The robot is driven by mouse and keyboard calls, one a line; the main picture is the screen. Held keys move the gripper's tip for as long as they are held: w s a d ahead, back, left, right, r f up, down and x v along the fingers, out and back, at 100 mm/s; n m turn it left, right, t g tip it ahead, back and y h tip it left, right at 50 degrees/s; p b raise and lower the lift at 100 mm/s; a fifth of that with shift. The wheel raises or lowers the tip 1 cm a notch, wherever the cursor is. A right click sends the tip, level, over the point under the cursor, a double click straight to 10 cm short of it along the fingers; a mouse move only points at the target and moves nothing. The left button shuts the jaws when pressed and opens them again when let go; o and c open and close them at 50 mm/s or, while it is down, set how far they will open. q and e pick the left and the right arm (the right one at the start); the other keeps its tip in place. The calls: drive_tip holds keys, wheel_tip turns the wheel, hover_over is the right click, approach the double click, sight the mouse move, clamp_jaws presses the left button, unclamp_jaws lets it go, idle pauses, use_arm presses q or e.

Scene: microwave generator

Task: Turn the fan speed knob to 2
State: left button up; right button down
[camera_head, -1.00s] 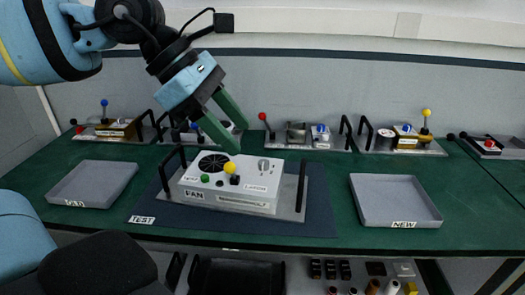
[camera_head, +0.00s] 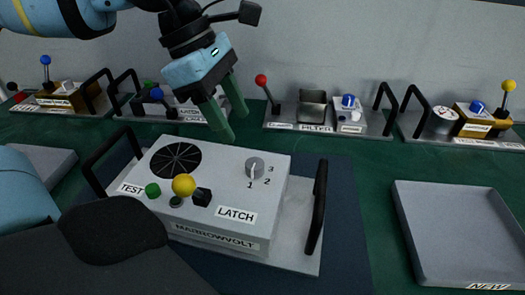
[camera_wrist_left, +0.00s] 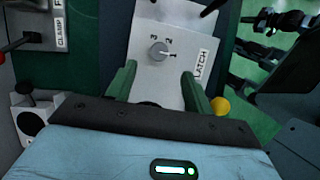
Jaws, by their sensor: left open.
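The fan speed knob (camera_head: 255,168) is a small grey dial on the white fan box (camera_head: 222,165), with the numbers 1, 2 and 3 around it. Its pale pointer line appears to face 1. The knob also shows in the left wrist view (camera_wrist_left: 159,52). My left gripper (camera_head: 235,127) has green fingers, open and empty, above and behind the box in the head view. In the left wrist view its fingertips (camera_wrist_left: 160,80) are spread to either side below the knob, apart from it. My right gripper is not in view.
Several other modules line the back. A grey tray (camera_head: 408,245) sits at right.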

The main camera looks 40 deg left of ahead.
sight(255, 163)
use_arm(q)
drive_tip(key=shift+f, duration=0.6)
drive_tip(key=shift+b+x, duration=0.45)
drive_tip(key=shift+x, duration=3.45)
drive_tip(key=c, duration=1)
